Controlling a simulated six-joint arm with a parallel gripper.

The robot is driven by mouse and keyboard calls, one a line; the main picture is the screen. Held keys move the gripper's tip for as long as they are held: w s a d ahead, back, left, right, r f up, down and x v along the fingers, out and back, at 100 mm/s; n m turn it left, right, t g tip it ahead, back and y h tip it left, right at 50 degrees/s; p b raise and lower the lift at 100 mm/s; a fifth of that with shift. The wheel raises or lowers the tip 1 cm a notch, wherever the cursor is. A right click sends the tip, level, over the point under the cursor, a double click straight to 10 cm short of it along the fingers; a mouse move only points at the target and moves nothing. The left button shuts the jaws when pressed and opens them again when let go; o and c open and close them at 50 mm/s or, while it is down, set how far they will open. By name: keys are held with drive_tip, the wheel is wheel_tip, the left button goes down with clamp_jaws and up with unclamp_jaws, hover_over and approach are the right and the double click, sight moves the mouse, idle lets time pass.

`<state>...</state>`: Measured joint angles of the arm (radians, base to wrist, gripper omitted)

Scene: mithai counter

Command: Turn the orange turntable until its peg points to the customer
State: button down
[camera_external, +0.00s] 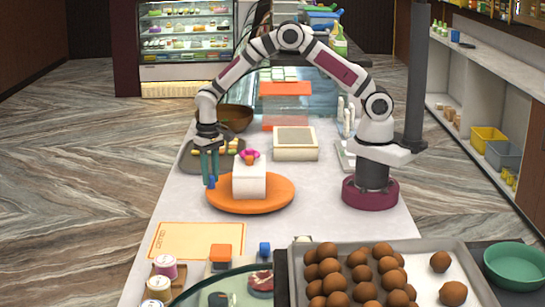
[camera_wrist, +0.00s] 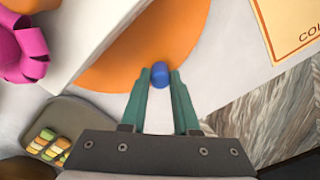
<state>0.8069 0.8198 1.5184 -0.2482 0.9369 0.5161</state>
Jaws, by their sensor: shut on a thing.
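The orange turntable (camera_external: 275,201) is a round disc on the white counter; part of it also shows in the wrist view (camera_wrist: 130,72). A white box (camera_external: 249,184) with a pink bow (camera_external: 249,155) stands on it. The blue peg (camera_wrist: 159,73) is at the turntable's rim, on the left side in the external view (camera_external: 212,182). My gripper (camera_wrist: 160,77) points down with its green fingers on either side of the peg, shut on it. The peg's lower part is hard to make out.
A yellow mat with printed lettering (camera_external: 197,241) lies in front of the turntable. A dark tray of sweets (camera_external: 197,158) and a brown bowl (camera_external: 236,118) stand behind my gripper. A large tray of brown balls (camera_external: 440,262) is at the front right.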

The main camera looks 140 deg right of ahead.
drive_tip(key=c, duration=0.7)
unclamp_jaws()
drive_tip(key=shift+o, duration=0.2)
wheel_tip(320, 180, up, 16)
drive_tip(key=shift+f, duration=0.1)
